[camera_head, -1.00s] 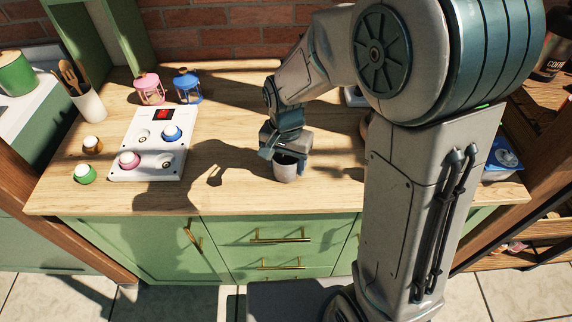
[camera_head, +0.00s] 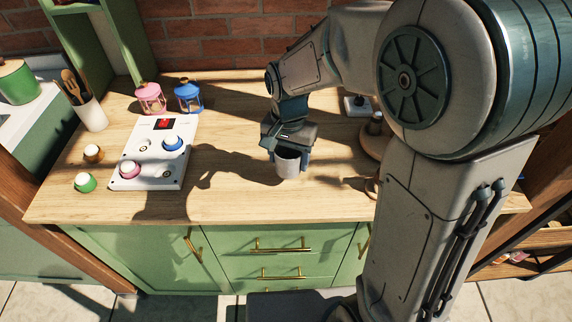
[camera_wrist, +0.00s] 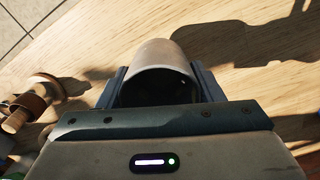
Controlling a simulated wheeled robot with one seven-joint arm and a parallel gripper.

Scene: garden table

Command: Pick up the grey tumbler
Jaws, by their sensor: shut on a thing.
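The grey tumbler (camera_head: 287,168) is upright near the middle of the wooden counter in the head view, its dark mouth facing up. My gripper (camera_head: 288,153) reaches down over it from behind, with a finger on each side of its upper part. In the wrist view the tumbler (camera_wrist: 165,57) lies between the two fingers of my gripper (camera_wrist: 165,85), which are shut on its sides. I cannot tell for sure whether its base touches the counter.
Left on the counter (camera_head: 240,205) are a white panel (camera_head: 147,178) with coloured knobs, pink (camera_head: 150,98) and blue (camera_head: 188,96) lanterns, and a white utensil cup (camera_head: 92,114). A round wooden stand (camera_head: 372,140) is at right. Counter space left of the tumbler is clear.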

